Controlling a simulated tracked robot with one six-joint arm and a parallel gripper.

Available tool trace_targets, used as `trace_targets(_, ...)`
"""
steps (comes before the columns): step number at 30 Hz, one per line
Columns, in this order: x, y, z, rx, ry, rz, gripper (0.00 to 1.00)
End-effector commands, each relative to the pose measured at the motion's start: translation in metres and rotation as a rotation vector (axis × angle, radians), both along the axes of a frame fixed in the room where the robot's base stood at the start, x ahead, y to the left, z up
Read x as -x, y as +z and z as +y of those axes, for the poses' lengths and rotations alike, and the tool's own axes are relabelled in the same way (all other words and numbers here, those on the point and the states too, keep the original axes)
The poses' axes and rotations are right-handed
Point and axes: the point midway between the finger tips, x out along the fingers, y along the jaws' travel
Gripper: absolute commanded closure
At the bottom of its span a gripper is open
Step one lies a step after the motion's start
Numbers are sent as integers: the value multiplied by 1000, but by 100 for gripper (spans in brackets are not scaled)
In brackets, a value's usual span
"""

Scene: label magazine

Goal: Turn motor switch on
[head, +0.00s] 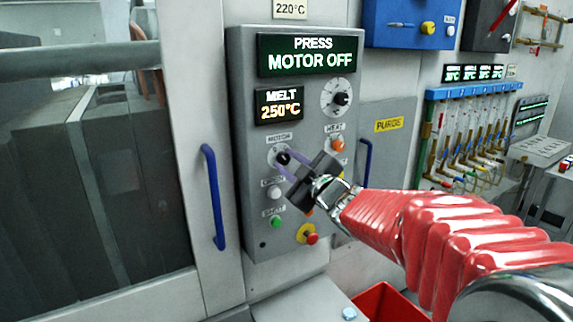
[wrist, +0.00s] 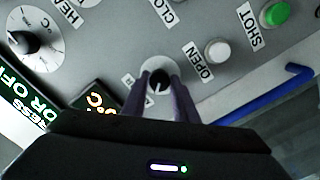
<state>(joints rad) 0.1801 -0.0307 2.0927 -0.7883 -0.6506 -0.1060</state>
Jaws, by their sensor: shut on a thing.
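The motor switch (head: 282,158) is a small black knob on a pale round dial, under the label MOTOR on the grey control panel (head: 245,120). My gripper (head: 279,157) reaches it from the lower right, with its two fingers on either side of the knob. In the wrist view the motor switch (wrist: 158,82) shows between the fingertips of my gripper (wrist: 160,82), which is shut on it. The fingers hide part of the dial. The display (head: 310,54) at the top of the panel reads PRESS MOTOR OFF.
A MELT display (head: 279,105) reads 250°C beside a larger dial (head: 340,98). Close by are an orange HEAT button (head: 337,145), a white OPEN button (head: 274,192), a green SHOT button (head: 276,222) and a red stop button (head: 311,238). A blue handle (head: 213,197) stands left of the panel.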

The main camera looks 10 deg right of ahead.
Motion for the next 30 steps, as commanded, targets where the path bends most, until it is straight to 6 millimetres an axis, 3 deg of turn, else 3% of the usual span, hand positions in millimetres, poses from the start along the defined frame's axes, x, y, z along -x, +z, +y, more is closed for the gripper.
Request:
trace_targets(14,1,-5,0,-91,11,37,96)
trace_targets(30,1,-8,0,-514,6,176,96)
